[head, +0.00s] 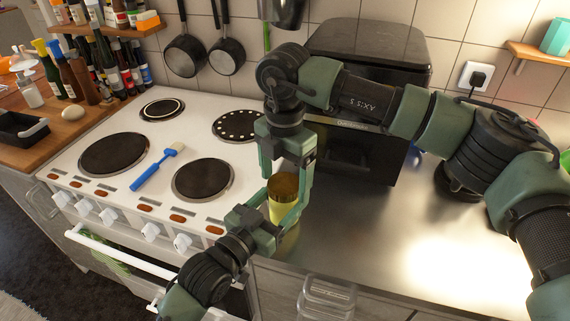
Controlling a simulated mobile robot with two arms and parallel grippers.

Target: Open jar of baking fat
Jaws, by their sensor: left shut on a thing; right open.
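The jar of baking fat (283,212) is yellowish with a brown-gold top (284,182). It appears upright at the left end of the steel counter, just right of the cooker. My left gripper (281,217) comes in from the front left and is shut on the jar's body, with a finger along its right side. My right gripper (285,176) points down from above and is open. Its two fingers hang to the left and right of the jar's top, and I cannot tell if they touch it. The jar's lower part is partly hidden by my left gripper.
The white cooker (110,188) has a blue-handled brush (157,166) on it. A black appliance (367,60) stands close behind my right arm. A clear container (326,297) is at the front edge. Bottles (67,75) crowd the back left. Steel counter (400,250) is free at right.

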